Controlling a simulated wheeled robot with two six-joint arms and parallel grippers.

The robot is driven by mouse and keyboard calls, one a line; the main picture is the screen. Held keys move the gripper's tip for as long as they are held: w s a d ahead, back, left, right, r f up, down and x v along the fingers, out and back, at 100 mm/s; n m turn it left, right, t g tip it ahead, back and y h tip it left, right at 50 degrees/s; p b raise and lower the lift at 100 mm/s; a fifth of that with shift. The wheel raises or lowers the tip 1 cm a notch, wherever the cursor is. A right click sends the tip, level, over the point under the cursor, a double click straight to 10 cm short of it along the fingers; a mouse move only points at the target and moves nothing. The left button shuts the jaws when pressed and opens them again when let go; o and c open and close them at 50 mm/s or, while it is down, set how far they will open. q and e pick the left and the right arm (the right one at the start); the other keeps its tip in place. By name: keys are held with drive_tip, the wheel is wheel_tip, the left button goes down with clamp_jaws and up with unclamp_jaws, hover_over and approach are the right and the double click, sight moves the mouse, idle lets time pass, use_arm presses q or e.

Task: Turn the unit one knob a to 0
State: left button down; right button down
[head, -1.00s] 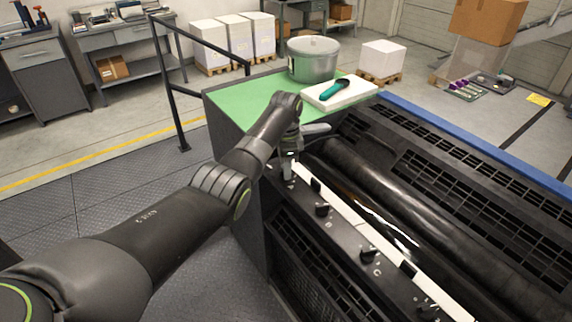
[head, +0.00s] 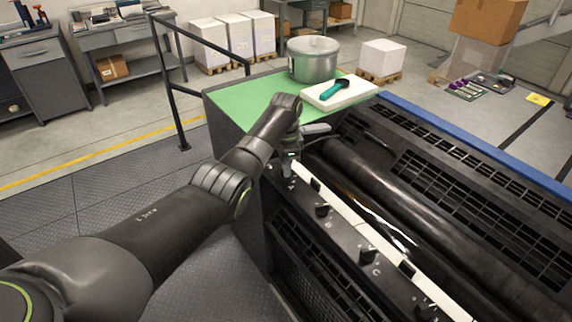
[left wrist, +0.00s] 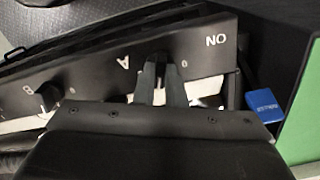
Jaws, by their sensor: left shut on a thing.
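Knob a is a small black knob (left wrist: 159,62) on the dark panel of the ink unit, between the upside-down letter A and a small 0 mark in the left wrist view. My left gripper (left wrist: 160,75) is shut on this knob, with one finger on each side of it. In the head view my left gripper (head: 287,166) reaches down to the far end of the unit's panel, and its fingers mostly hide the knob. Whether the knob's pointer lines up with the 0 cannot be told. My right gripper is in neither view.
Knob b (head: 321,210) and knob c (head: 367,256) sit nearer along the same panel, beside a white strip and dark rollers (head: 380,190). A blue tag (left wrist: 263,105) is near the panel's end. A green top (head: 250,100) carries a metal pot (head: 313,62).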

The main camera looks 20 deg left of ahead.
use_arm(q)
drive_tip(key=n+p, duration=0.2)
drive_tip(key=n, duration=0.2)
drive_tip(key=shift+r, duration=0.2)
drive_tip(key=n+p, duration=0.2)
drive_tip(key=n, duration=0.3)
drive_tip(key=shift+n, duration=0.3)
drive_tip(key=n+p, duration=0.1)
drive_tip(key=n, duration=0.3)
drive_tip(key=shift+f+n, duration=0.1)
drive_tip(key=shift+n, duration=0.2)
drive_tip(key=n, duration=0.4)
drive_tip(key=shift+n+p, duration=0.3)
drive_tip(key=c, duration=1.5)
unclamp_jaws()
